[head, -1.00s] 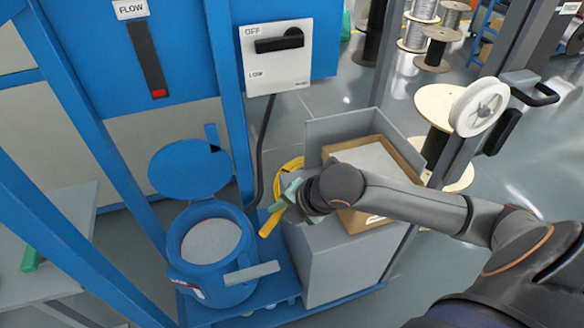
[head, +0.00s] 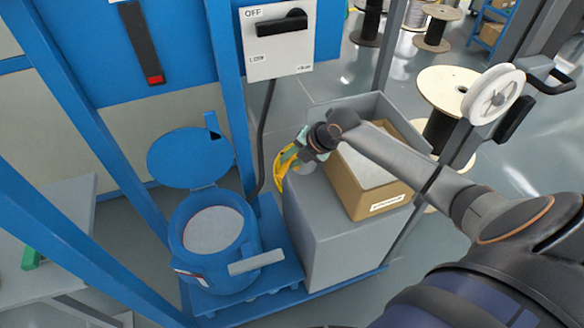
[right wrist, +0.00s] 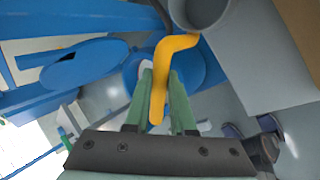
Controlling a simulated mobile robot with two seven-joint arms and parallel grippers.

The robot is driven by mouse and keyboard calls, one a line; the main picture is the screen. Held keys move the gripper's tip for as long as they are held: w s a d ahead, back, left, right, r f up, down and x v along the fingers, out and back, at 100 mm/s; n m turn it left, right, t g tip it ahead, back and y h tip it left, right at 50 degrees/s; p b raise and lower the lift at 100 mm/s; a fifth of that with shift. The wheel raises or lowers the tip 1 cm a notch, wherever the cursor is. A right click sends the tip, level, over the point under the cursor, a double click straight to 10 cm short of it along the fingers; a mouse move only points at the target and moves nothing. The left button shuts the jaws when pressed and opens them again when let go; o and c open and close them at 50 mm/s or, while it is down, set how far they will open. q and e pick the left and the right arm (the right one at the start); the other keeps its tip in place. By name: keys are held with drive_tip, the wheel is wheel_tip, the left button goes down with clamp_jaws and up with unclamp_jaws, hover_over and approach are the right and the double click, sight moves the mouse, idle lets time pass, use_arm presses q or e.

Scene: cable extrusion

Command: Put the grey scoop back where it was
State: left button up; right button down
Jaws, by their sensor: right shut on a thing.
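My right gripper (head: 295,153) is held beside the upper left corner of the grey bin stand (head: 345,248). In the right wrist view, its green fingers (right wrist: 160,92) are shut on the orange-yellow handle (right wrist: 172,50) of the grey scoop. The scoop's round grey cup (right wrist: 202,12) shows at the top of that view, cut off by the edge. In the head view the scoop is mostly hidden or hard to tell from the yellow coil behind it. The left gripper is not in view.
A blue round hopper (head: 178,240) with its lid (head: 190,158) open holds pale material. A cardboard box (head: 368,195) with pale contents stands on the grey stand. A black cable (head: 267,135) hangs from the switch box (head: 277,45). Blue frame posts stand at left.

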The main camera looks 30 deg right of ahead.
drive_tip(key=shift+w+d+f, duration=0.45)
drive_tip(key=shift+w+f, duration=0.15)
drive_tip(key=shift+f, duration=0.25)
drive_tip(key=shift+w+d+f, duration=0.1)
drive_tip(key=shift+f, duration=1.55)
drive_tip(key=c, duration=0.8)
unclamp_jaws()
drive_tip(key=shift+f, duration=0.1)
drive_tip(key=shift+o, duration=0.2)
